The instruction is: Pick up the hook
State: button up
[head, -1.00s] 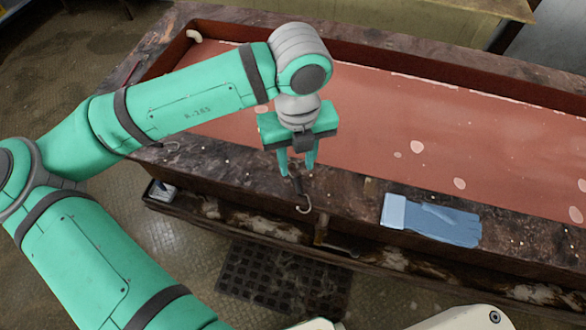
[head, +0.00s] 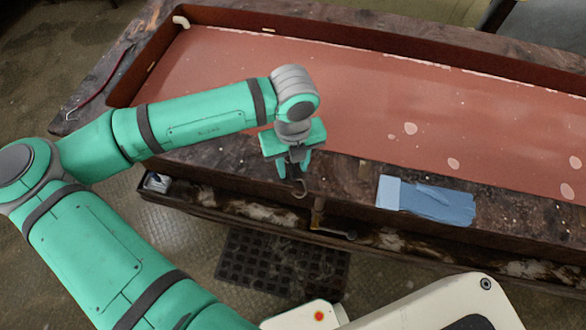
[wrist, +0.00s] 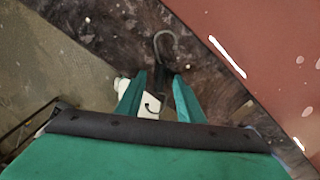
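The hook (head: 301,193) has a grey curved metal end and a dark shank, and appears to lie on the dark, stained ledge along the front of the trough. In the wrist view its curved end (wrist: 165,45) shows just beyond the fingers. My gripper (head: 293,172) is low over the ledge, fingers pointing down on either side of the shank. In the wrist view the fingertips (wrist: 160,82) stand apart with a gap between them. The hook's rear part is hidden between the fingers, and contact cannot be told.
A long trough with a red floor (head: 360,110) is behind the ledge. A lower shelf with a small box (head: 157,182) runs below. A black grid mat (head: 280,265) is on the floor.

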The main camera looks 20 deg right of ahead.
jog(key=shift+c, duration=0.3)
grip_shut()
dwell(0.3)
